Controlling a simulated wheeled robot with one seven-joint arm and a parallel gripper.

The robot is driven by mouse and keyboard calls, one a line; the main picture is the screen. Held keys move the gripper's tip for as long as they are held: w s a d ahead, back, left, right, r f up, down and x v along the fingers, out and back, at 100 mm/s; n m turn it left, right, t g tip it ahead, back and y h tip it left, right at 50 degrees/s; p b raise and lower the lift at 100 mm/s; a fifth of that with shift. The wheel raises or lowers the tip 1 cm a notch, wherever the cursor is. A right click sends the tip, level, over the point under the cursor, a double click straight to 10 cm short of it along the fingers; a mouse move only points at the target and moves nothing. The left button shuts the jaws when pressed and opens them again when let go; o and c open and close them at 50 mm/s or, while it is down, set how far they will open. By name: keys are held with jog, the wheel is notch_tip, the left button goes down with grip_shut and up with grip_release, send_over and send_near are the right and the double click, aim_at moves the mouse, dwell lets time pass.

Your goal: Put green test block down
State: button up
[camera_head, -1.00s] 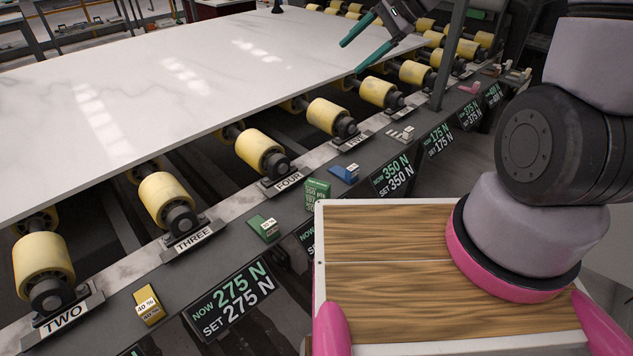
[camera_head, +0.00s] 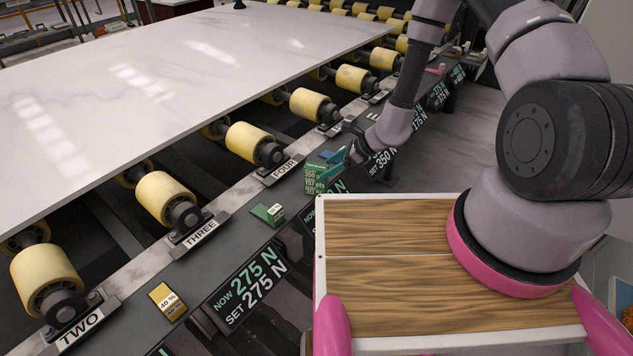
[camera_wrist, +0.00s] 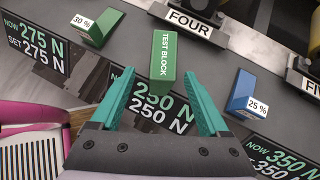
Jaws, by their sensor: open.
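The green test block (camera_head: 313,181) stands on the dark rail ledge below the FOUR label. In the wrist view the fingertips (camera_wrist: 160,72) lie to the left and right of the block's near part, with a gap showing on each side. I cannot tell how deep the fingers reach around it.
A smaller green 30 % block (camera_head: 268,213) and a yellow 40 % block (camera_head: 167,301) sit along the ledge. A blue 25 % block (camera_wrist: 242,93) is right of my gripper. Yellow rollers (camera_head: 255,144) and the white slab (camera_head: 150,100) lie behind. A wooden-topped tray (camera_head: 385,290) is in front.

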aim_at(309, 177)
jog(key=x, duration=0.9)
jog(key=shift+w+a+f, duration=0.1)
jog(key=shift+w+a, duration=0.15)
jog(key=shift+w, duration=0.05)
grip_shut()
